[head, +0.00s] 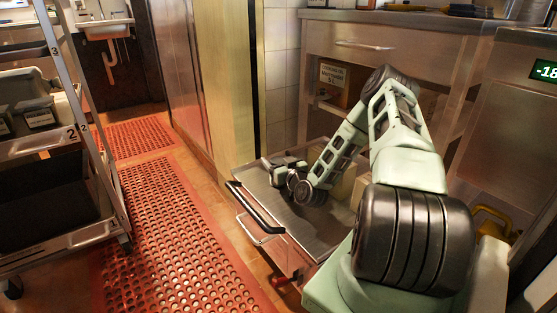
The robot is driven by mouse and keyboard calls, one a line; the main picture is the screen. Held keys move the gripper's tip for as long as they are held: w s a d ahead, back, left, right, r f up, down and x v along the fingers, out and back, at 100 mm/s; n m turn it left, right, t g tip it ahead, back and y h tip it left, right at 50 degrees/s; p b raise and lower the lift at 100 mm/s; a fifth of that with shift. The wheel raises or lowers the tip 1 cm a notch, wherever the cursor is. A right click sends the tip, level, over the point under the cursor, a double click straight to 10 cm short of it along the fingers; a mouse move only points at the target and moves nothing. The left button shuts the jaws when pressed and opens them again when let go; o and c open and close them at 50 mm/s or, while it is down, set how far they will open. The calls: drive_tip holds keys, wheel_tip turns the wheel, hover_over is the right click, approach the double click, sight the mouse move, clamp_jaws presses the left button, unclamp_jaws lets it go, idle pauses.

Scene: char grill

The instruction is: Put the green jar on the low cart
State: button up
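The low cart (318,238) is a metal cart with a flat top and a dark push handle at its left end. My gripper (272,164) is over the back left part of the cart top, at the end of my bent arm. Its fingers are small and dark here, and I cannot tell whether they are open or shut. No green jar can be made out. A pale yellowish object (345,187) shows partly behind my arm, and I cannot tell what it is.
A tall rack (84,130) with trays and containers stands at the left. Red perforated mats (170,215) cover the open aisle floor. The steel counter (330,40) with a drawer stands at the back right. A sink (105,28) is at the far left.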

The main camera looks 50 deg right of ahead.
drive_tip(key=shift+f, duration=0.6)
drive_tip(key=shift+s+r+p, duration=0.1)
drive_tip(key=shift+r+p, duration=0.45)
drive_tip(key=shift+r, duration=0.05)
drive_tip(key=p+v, duration=0.4)
drive_tip(key=v, duration=0.8)
drive_tip(key=w+a+r+n+g+y, duration=0.4)
drive_tip(key=w+a+n+y, duration=0.2)
drive_tip(key=w+a+y, duration=0.5)
drive_tip(key=s+a+r+n+g+h, duration=0.1)
drive_tip(key=a+r+n+g, duration=0.1)
drive_tip(key=a, duration=0.6)
drive_tip(key=a+r+n+g, duration=0.1)
drive_tip(key=a+r+g, duration=0.15)
drive_tip(key=a, duration=0.55)
drive_tip(key=s+a+r+n+g+h, duration=0.15)
drive_tip(key=s+a+r+g, duration=0.3)
drive_tip(key=s+a, duration=0.6)
drive_tip(key=s+a+r+g, duration=0.2)
drive_tip(key=s+a+r, duration=0.1)
drive_tip(key=s, duration=0.6)
drive_tip(key=s+a+r+n+g+h, duration=0.1)
drive_tip(key=s+a+r+g, duration=0.1)
drive_tip(key=s+r, duration=0.3)
drive_tip(key=s+a, duration=0.1)
drive_tip(key=s, duration=0.3)
drive_tip(key=shift+s+a+r, duration=0.15)
drive_tip(key=shift+s+a, duration=0.2)
